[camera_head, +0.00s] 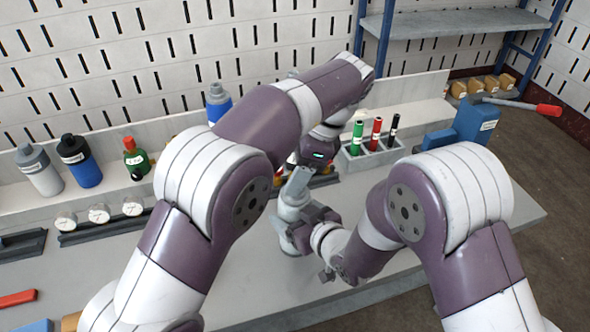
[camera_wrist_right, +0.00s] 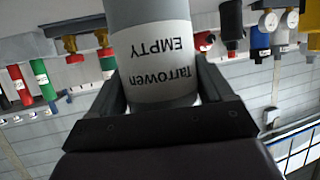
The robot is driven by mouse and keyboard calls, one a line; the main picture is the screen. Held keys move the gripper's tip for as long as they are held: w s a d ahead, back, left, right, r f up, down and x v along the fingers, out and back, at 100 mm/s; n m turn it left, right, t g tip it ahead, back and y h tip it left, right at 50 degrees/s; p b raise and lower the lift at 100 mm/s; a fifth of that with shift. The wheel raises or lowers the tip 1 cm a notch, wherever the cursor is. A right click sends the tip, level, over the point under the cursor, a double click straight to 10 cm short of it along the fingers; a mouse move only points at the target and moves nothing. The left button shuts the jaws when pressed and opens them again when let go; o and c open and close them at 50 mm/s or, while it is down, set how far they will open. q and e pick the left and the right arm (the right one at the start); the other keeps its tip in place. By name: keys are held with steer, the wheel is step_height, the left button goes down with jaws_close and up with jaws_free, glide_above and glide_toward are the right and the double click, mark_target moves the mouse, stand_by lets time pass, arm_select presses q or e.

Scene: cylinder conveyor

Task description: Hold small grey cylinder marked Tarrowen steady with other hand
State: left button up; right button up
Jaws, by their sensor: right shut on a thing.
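The small grey cylinder (camera_head: 292,199) stands over the front of the bench in the head view. In the right wrist view the cylinder (camera_wrist_right: 152,60) fills the top middle, its white label reading "Tarrowen EMPTY" upside down. My right gripper (camera_head: 309,216) is shut on it, one dark finger on each side in the wrist view (camera_wrist_right: 160,92). My left gripper (camera_head: 316,157) is just behind and above the cylinder, below the left wrist. Its fingers are largely hidden, so I cannot tell their opening or whether they touch the cylinder.
A rack (camera_head: 368,157) holding green, red and black tubes stands right of the grippers. Bottles, including a blue one (camera_head: 82,163), and gauges (camera_head: 98,213) line the left. The bench front right (camera_head: 480,215) is clear.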

arm_select(q)
steer(key=shift+o, duration=0.2)
steer(key=shift+r, duration=0.1)
step_height(320, 180, up, 2)
steer(key=shift+r, duration=0.1)
steer(key=shift+r+m, duration=0.1)
steer(key=shift+m, duration=0.4)
steer(key=m+t, duration=0.1)
steer(key=m, duration=0.2)
steer(key=m+t, duration=0.1)
steer(key=m, duration=0.1)
steer(key=shift+m+t+h, duration=0.3)
steer(key=shift+m, duration=0.1)
steer(key=m, duration=0.2)
steer(key=m+t+h, duration=0.1)
steer(key=m, duration=0.2)
steer(key=shift+h, duration=0.3)
steer(key=shift+t, duration=0.3)
steer(key=shift+f, duration=1.3)
